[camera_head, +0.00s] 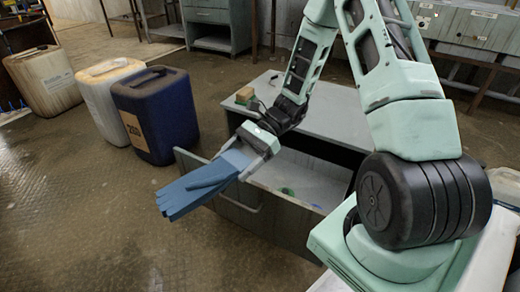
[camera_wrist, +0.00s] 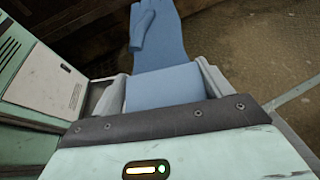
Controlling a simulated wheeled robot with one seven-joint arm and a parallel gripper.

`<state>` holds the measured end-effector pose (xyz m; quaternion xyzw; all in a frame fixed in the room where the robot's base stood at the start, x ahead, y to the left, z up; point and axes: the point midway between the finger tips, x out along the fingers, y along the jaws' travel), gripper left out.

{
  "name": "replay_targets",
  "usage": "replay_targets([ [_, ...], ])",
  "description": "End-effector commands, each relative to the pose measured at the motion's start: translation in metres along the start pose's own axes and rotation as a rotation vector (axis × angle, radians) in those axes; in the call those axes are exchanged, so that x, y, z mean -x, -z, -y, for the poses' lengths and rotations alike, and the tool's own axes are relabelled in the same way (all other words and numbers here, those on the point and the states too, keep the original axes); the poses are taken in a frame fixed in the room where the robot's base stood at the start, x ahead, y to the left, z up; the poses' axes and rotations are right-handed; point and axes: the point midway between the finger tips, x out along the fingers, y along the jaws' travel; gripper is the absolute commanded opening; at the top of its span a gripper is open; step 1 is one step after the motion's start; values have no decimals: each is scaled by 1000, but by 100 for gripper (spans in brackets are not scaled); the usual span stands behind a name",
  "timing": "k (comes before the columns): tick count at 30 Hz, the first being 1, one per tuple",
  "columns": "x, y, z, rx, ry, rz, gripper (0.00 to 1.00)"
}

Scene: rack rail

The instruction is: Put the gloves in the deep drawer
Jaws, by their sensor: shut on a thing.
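The blue gloves (camera_head: 200,186) are held in my gripper (camera_head: 246,152), which is shut on their cuff end. The fingers of the gloves point down and left, out past the front of the open drawer (camera_head: 232,205). In the wrist view the gloves (camera_wrist: 160,50) run up between the two fingers of my gripper (camera_wrist: 165,85). The drawer is pulled out of a low grey cabinet (camera_head: 325,115). Its pale inside shows to the right of my gripper, with a small green thing (camera_head: 287,191) in it. Part of the inside is hidden by my arm and gripper.
On the cabinet top lies a small box-like thing (camera_head: 245,95), tan and green. A blue canister (camera_head: 165,118), a white canister (camera_head: 103,98) and another pale canister (camera_head: 45,80) stand on the floor at left.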

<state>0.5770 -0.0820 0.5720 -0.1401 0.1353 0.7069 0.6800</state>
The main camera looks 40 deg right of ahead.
Motion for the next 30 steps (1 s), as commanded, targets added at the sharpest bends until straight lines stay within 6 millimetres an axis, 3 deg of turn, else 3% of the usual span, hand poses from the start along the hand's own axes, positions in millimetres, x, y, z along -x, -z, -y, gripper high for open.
replay_targets([
  [1,3,24,17,-42,107,-1,51],
  [6,40,64,68,-187,458,-1,51],
  [12,98,109,106,-334,816,0,51],
  [16,127,127,116,-397,963,1,51],
  [20,143,135,119,-428,1040,2,51],
  [30,142,150,120,-438,1060,2,51],
])
